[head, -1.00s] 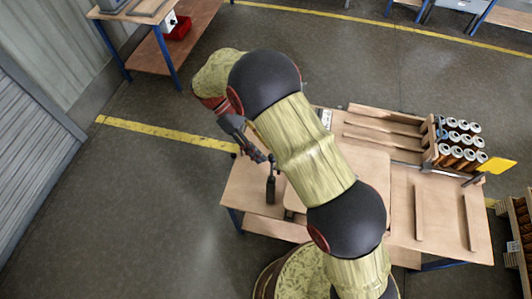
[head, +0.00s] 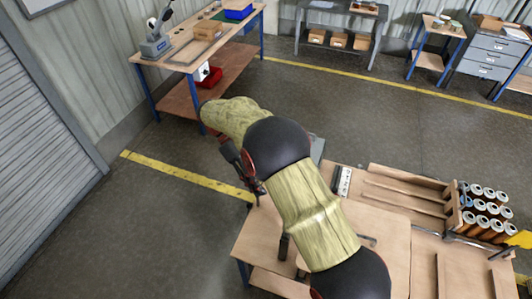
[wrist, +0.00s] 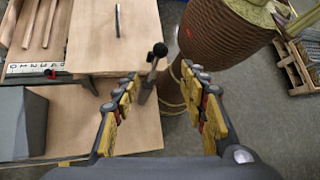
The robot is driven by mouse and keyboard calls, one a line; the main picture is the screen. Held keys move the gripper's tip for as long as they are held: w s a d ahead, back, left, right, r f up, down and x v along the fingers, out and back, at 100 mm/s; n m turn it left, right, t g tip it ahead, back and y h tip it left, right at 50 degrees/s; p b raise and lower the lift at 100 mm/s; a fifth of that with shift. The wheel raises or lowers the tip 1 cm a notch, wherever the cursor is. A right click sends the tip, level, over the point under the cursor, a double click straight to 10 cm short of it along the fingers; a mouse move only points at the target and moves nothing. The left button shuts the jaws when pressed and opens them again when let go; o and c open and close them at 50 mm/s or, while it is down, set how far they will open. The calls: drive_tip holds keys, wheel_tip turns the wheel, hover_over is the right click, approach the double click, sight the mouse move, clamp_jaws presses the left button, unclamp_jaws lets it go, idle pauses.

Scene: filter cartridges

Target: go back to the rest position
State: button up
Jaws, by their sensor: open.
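My gripper (wrist: 158,88) is open in the wrist view, with nothing between its yellow-padded fingers. In the head view my gripper (head: 257,188) hangs by the near-left corner of the wooden workbench (head: 262,236), partly hidden by my arm. Several filter cartridges (head: 482,208), with pale ring-shaped tops and brown sides, stand in rows at the right end of the bench. My arm hides part of the bench top.
A dark upright post (head: 284,246) stands near the bench's left edge; a dark post with a round knob (wrist: 159,50) shows beyond the fingers. Wooden rails (head: 405,190) lie on the bench. A blue-legged bench (head: 180,58) stands far left. Floor between is clear.

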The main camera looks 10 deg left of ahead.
wheel_tip(320, 180, down, 6)
drive_tip(key=s+m+t+y, duration=0.1)
drive_tip(key=s+m+y, duration=0.1)
drive_tip(key=m, duration=0.1)
drive_tip(key=s+d+r+m+t+y+b, duration=0.2)
drive_tip(key=s+d+m+t+b, duration=0.3)
drive_tip(key=s+d+b, duration=0.4)
drive_tip(key=s+d+r+m+t+y+b, duration=0.2)
drive_tip(key=s+d+m+t+y+b, duration=0.2)
drive_tip(key=d, duration=1.2)
drive_tip(key=s+m+t+b, duration=0.1)
drive_tip(key=s+m+b, duration=0.2)
drive_tip(key=s+b, duration=0.3)
drive_tip(key=shift+d+b, duration=0.3)
drive_tip(key=shift+b, duration=1.05)
